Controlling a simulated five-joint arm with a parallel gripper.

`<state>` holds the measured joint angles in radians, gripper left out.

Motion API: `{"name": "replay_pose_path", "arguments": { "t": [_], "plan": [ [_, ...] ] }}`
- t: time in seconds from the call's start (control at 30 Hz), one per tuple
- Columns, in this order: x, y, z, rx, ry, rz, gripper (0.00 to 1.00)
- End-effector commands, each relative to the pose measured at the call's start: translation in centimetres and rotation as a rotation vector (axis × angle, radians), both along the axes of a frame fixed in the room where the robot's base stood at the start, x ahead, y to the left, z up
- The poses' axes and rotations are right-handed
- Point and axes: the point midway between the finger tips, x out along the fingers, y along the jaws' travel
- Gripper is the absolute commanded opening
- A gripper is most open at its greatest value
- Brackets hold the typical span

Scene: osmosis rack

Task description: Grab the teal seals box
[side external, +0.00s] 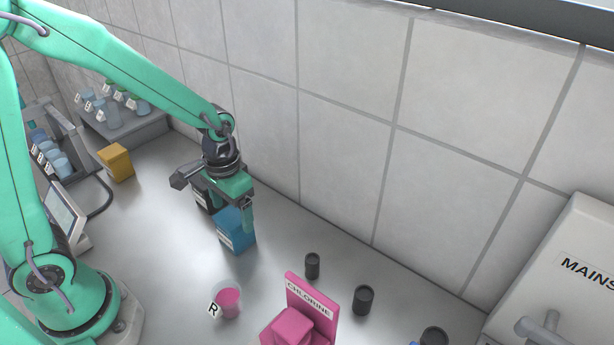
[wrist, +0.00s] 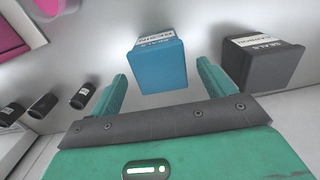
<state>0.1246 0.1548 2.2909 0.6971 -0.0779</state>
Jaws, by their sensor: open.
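The seals box is blue to teal, with a white label on one face. It stands on the counter below my gripper in the side view (side external: 236,232). In the wrist view the same box (wrist: 160,72) sits ahead of and between my two fingertips, its label upside down. My gripper (side external: 229,208) points down, open and empty, with one finger close to the box's right side in the side view. The wrist view shows both green fingers (wrist: 161,86) apart, with the box beyond them. Whether a finger touches the box cannot be told.
A dark box labelled SEALS (wrist: 262,66) stands close beside the blue box. A yellow box (side external: 116,162) is farther left. A pink cup (side external: 229,303), pink CHLORINE piece (side external: 312,308) and black cylinders (side external: 363,299) stand in front. The tiled wall (side external: 320,150) is behind.

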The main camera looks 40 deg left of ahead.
Motion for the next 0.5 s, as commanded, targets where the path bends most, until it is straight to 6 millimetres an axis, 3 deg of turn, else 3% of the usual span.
{"name": "replay_pose_path", "arguments": {
  "t": [0.27, 0.5],
  "plan": [
    [0.0, 0.0, -0.4, 0.000, 0.000, 0.000, 0.82],
    [-0.1, 0.0, -2.4, 0.000, 0.002, 0.000, 0.82]
  ]
}}
